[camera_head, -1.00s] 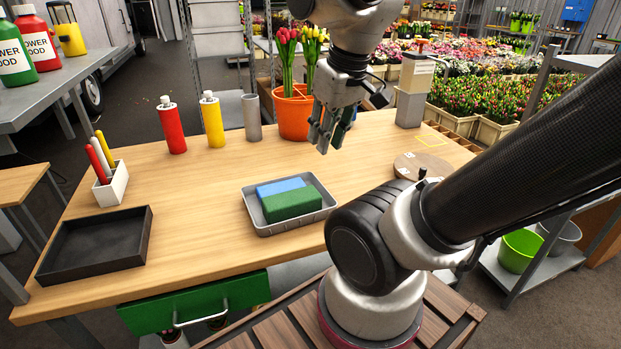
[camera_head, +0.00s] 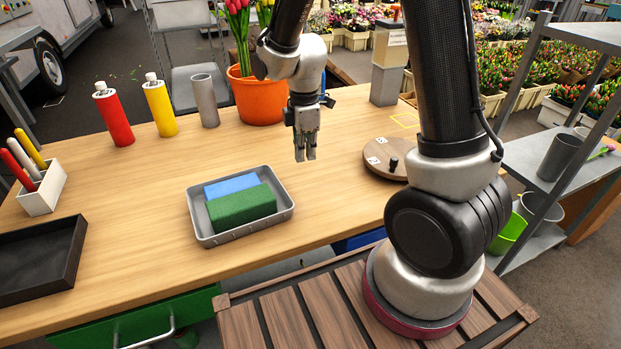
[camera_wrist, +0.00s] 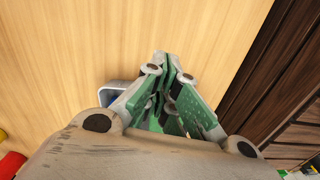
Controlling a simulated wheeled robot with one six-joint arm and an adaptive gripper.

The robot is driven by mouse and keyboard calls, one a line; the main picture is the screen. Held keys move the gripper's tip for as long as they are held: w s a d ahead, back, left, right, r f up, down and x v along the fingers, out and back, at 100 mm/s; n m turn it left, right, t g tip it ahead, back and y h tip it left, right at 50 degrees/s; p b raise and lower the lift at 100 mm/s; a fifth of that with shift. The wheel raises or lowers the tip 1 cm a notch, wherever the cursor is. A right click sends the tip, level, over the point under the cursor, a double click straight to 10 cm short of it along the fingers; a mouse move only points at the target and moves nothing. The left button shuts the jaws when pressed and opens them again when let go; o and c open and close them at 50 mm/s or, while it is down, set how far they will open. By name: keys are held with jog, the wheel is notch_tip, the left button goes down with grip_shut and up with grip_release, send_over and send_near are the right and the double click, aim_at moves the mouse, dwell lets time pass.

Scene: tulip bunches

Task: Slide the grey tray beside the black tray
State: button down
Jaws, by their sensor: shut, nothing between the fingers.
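The grey tray (camera_head: 270,222) lies on the wooden table, with a blue block (camera_head: 231,186) and a green block (camera_head: 242,206) in it. The black tray (camera_head: 40,262) lies at the table's left end, cut by the picture's edge, with bare tabletop between the two trays. My gripper (camera_head: 306,158) is shut and empty. It points down above the table, to the right of and behind the grey tray, not touching it. In the wrist view my gripper's fingers (camera_wrist: 168,62) cover much of the middle, and only a corner of the grey tray (camera_wrist: 112,95) shows behind them.
A red bottle (camera_head: 114,116), a yellow bottle (camera_head: 160,107), a grey cylinder (camera_head: 205,100) and an orange tulip pot (camera_head: 258,98) line the back edge. A white pen holder (camera_head: 42,190) stands behind the black tray. A round wooden board (camera_head: 385,157) lies at right.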

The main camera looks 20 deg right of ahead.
aim_at(200, 216)
jog(key=shift+n, duration=0.6)
notch_tip(200, 216, down, 10)
jog(key=shift+r, duration=0.25)
jog(key=shift+a+f, duration=0.25)
jog(key=shift+a, duration=0.95)
jog(key=shift+w+a, duration=0.1)
jog(key=shift+a, duration=0.75)
jog(key=a, duration=2.5)
jog(key=shift+a, duration=0.1)
